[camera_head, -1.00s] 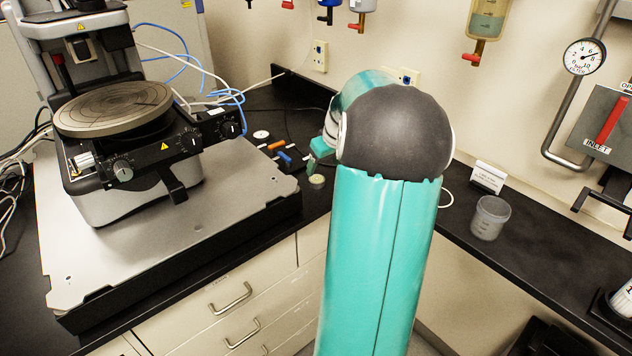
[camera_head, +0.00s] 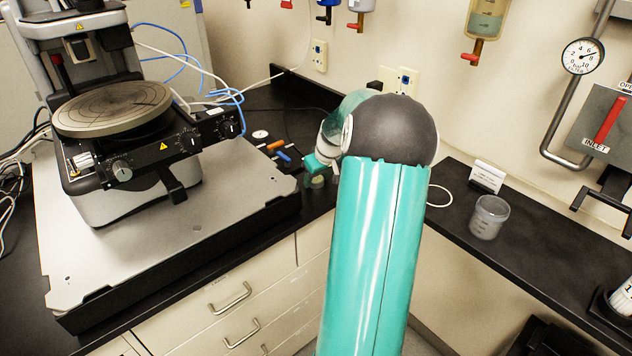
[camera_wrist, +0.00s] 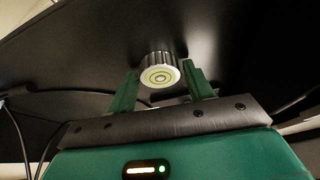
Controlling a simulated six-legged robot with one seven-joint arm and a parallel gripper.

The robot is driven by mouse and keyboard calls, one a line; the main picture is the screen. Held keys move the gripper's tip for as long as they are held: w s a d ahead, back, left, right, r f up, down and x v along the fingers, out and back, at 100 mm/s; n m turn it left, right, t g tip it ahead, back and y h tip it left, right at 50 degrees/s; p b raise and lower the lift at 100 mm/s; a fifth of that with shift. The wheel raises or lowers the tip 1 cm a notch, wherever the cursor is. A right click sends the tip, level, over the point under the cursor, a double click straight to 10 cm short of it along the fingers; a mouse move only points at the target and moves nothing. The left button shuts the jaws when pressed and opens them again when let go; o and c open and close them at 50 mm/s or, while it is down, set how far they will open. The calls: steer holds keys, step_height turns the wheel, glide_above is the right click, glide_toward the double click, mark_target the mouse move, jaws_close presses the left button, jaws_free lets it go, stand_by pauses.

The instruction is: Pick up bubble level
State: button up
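The bubble level is a small round disc with a pale green face and ringed centre. In the wrist view the bubble level (camera_wrist: 160,77) stands on the black bench, between and just beyond the tips of my gripper (camera_wrist: 161,86). The two green fingers are apart, one on each side, with a gap visible beside the level. In the head view my gripper (camera_head: 318,172) is low over the bench corner, and the bubble level (camera_head: 318,181) shows just below it, partly hidden by the gripper.
A tray of small tools (camera_head: 281,155) lies left of my gripper. The stylus profiler (camera_head: 130,150) stands on a grey slab (camera_head: 190,235) at left. A clear cup (camera_head: 489,217) and a small sign (camera_head: 488,177) stand on the right bench. A thin cable lies near the level.

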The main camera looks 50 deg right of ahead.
mark_target(318, 180)
steer(key=c, duration=0.6)
steer(key=shift+r, duration=0.45)
step_height(318, 180, up, 2)
steer(key=shift+r, duration=0.1)
steer(key=s+a+r, duration=0.7)
steer(key=a+r, duration=0.3)
steer(key=a, duration=0.2)
steer(key=shift+s, duration=0.2)
